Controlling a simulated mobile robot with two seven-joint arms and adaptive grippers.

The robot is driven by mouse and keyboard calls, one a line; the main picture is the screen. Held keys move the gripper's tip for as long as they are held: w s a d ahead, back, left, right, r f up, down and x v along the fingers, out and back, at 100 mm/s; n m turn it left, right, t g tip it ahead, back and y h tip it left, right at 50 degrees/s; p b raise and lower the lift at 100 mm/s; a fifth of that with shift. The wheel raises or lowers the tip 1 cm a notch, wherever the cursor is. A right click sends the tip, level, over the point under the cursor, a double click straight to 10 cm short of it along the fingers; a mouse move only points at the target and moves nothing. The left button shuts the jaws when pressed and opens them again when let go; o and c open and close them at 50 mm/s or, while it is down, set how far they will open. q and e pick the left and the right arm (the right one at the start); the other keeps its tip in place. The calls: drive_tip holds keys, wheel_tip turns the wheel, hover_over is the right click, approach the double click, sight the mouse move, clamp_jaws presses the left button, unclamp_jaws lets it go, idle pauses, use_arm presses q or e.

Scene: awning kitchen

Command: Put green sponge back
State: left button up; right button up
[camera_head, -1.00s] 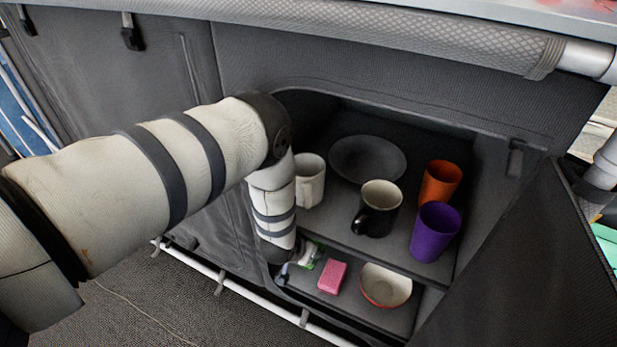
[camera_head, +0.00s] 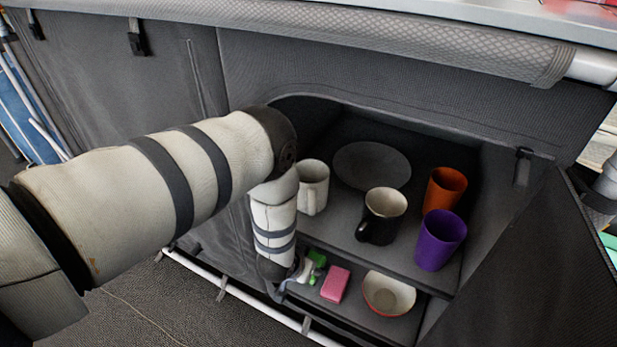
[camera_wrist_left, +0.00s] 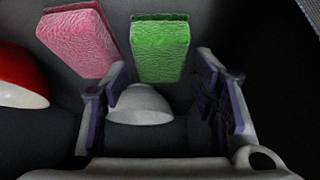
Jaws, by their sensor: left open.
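The green sponge (camera_wrist_left: 160,48) lies on the lower shelf, at the top middle of the left wrist view. In the head view only a small green part (camera_head: 318,259) shows beside my left gripper (camera_head: 304,272). In the left wrist view the open left gripper (camera_wrist_left: 160,75) has its fingers apart, with the sponge just beyond the fingertips and nothing clamped between them. The pink sponge (camera_head: 335,284) lies to the right of the green one in the head view, and to its left in the wrist view (camera_wrist_left: 78,40). My right gripper is not in view.
A red-and-white bowl (camera_head: 388,295) stands right on the lower shelf. A white bowl (camera_wrist_left: 140,104) shows between the fingers in the wrist view. The upper shelf (camera_head: 335,228) holds a white mug (camera_head: 313,187), black mug (camera_head: 382,214), plate (camera_head: 371,165), orange cup (camera_head: 445,188) and purple cup (camera_head: 440,240).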

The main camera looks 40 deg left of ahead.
use_arm(q)
drive_tip(key=p+v, duration=0.4)
drive_tip(key=v, duration=0.5)
drive_tip(key=s+d+f+m+g+h, duration=0.1)
drive_tip(key=s+d+f+g, duration=0.2)
drive_tip(key=s, duration=1.3)
drive_tip(key=s+d+g, duration=0.3)
drive_tip(key=s+g, duration=0.2)
drive_tip(key=s, duration=1.1)
drive_tip(key=s+d+r+g, duration=0.1)
drive_tip(key=s+r+g, duration=0.2)
drive_tip(key=s+r, duration=0.3)
drive_tip(key=s+d+r+m+g, duration=0.1)
drive_tip(key=s+r+g, duration=0.2)
drive_tip(key=s, duration=1.3)
wheel_tip(320, 180, up, 3)
drive_tip(key=shift+d+r+m+g+h, duration=0.15)
drive_tip(key=shift+d+m+g+h, duration=0.15)
drive_tip(key=shift+h, duration=0.1)
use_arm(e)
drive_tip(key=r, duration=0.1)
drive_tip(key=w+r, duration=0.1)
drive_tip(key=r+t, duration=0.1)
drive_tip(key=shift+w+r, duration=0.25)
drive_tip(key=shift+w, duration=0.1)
